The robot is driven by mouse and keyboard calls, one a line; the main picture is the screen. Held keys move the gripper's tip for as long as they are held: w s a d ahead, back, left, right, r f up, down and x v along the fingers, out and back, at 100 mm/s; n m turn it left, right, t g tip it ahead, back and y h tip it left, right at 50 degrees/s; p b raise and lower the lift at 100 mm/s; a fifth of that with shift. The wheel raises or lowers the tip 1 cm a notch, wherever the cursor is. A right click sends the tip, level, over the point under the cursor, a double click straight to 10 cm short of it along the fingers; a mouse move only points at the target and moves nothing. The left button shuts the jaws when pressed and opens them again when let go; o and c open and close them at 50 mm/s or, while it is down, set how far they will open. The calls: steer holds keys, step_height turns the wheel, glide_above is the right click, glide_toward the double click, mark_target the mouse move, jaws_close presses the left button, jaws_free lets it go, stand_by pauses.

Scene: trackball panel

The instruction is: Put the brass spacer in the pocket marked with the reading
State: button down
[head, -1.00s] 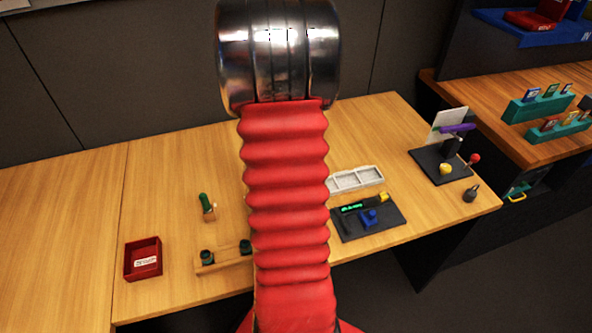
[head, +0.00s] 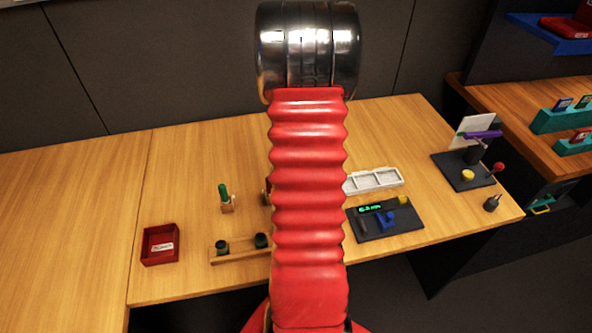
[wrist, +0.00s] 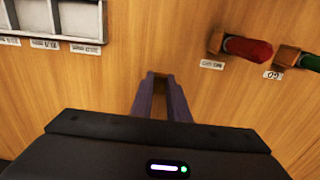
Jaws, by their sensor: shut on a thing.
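The white tray (head: 374,180) with several pockets lies right of my arm in the head view. In the wrist view its corner (wrist: 52,37) shows at the top left, with a small label below each visible pocket. A black panel (head: 400,232) in front of it has a glowing green readout (head: 370,208), too small to read surely. My gripper (wrist: 160,78) is shut, its purple fingers holding a small brownish-gold piece, apparently the brass spacer (wrist: 160,85), over bare wood right of the tray. The piece is mostly hidden. The head view hides the gripper behind my arm.
In the wrist view a red handle (wrist: 247,47) and a green handle (wrist: 310,62) stand in wooden holders at the right. The head view shows a red bin (head: 160,245), a wooden rack (head: 238,254) and a black joystick base (head: 450,170). Bare desk lies between.

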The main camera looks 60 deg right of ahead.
steer(key=shift+f, duration=0.95)
steer(key=c, duration=1.7)
jaws_free()
steer(key=shift+f, duration=0.1)
step_height(320, 180, up, 12)
steer(key=shift+r, duration=0.15)
steer(key=shift+a, duration=0.1)
